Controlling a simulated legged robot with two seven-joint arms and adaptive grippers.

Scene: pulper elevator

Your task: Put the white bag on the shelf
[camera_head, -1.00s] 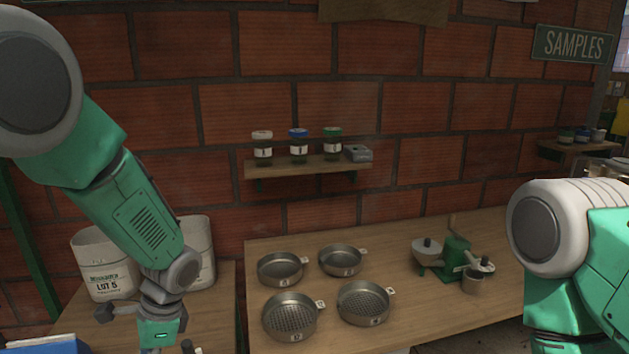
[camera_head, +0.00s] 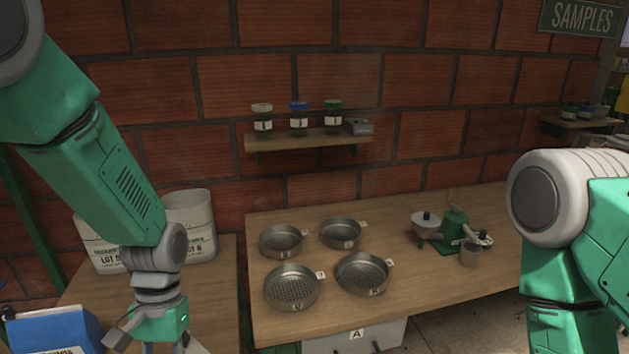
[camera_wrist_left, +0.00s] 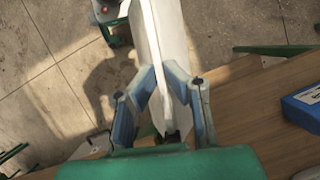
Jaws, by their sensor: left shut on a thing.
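My left gripper (camera_wrist_left: 163,72) is shut on a white bag (camera_wrist_left: 168,32) in the left wrist view. The bag shows nearly edge-on as a tall pale slab between the fingers, with floor behind it. In the head view my left gripper (camera_head: 158,340) is at the bottom left, over the left table, its fingertips cut off by the frame; the bag is hardly visible there. A wooden wall shelf (camera_head: 275,145) is at the centre, above and to the right of the gripper. My right arm shows at the right edge, but its gripper is out of view.
Lidded jars (camera_head: 298,115) and a small grey box (camera_head: 358,127) stand on the shelf. Two white containers (camera_head: 190,215) with lot labels stand behind my left arm. Several metal sieves (camera_head: 290,287) and a green grinder (camera_head: 453,228) occupy the right table. A blue box (camera_head: 52,330) is at lower left.

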